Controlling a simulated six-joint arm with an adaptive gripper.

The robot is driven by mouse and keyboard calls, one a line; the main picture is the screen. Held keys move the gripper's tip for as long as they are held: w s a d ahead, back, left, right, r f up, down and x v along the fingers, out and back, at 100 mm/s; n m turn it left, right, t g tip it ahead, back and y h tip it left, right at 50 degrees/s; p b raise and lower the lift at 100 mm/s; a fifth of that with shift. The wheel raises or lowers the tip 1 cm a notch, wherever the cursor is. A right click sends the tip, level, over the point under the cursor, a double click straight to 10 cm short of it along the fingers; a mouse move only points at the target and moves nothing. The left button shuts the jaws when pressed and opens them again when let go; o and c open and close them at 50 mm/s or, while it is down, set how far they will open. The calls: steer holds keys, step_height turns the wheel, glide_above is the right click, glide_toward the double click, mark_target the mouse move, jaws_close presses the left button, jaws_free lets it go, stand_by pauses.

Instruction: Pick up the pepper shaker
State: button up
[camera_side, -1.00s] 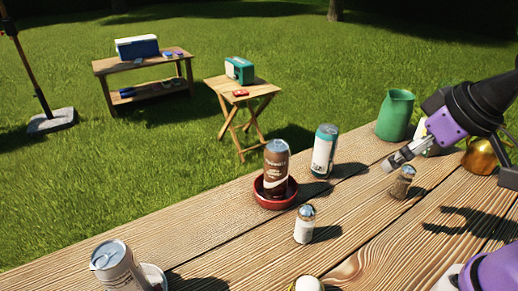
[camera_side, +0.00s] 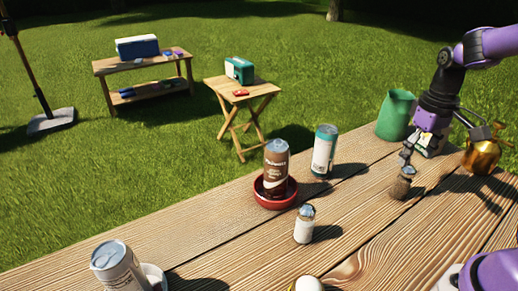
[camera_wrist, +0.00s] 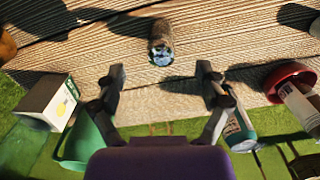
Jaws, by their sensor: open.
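The pepper shaker (camera_side: 402,184) is a small brown-bodied shaker with a silver top, standing upright on the wooden table at the right in the side view. In the wrist view it shows from above (camera_wrist: 161,46), centred and a little beyond the fingertips. My gripper (camera_side: 407,160) is just above and beside the shaker's top in the side view. In the wrist view my gripper (camera_wrist: 160,78) is open, with one finger on each side of the shaker's line and nothing between the tips. The shaker's top is partly hidden by a finger in the side view.
A green pitcher (camera_side: 395,115) and a brass can (camera_side: 482,155) stand close to my gripper. A white shaker (camera_side: 304,225), a brown can (camera_side: 276,165) in a red bowl (camera_side: 268,202) and a teal-topped can (camera_side: 324,152) are to the left. A white-and-grey box (camera_wrist: 50,100) shows in the wrist view.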

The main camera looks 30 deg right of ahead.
mark_target(403, 182)
steer(key=f, duration=0.8)
steer(key=shift+w+f, duration=0.25)
steer(key=shift+f, duration=0.05)
steer(key=c, duration=1.3)
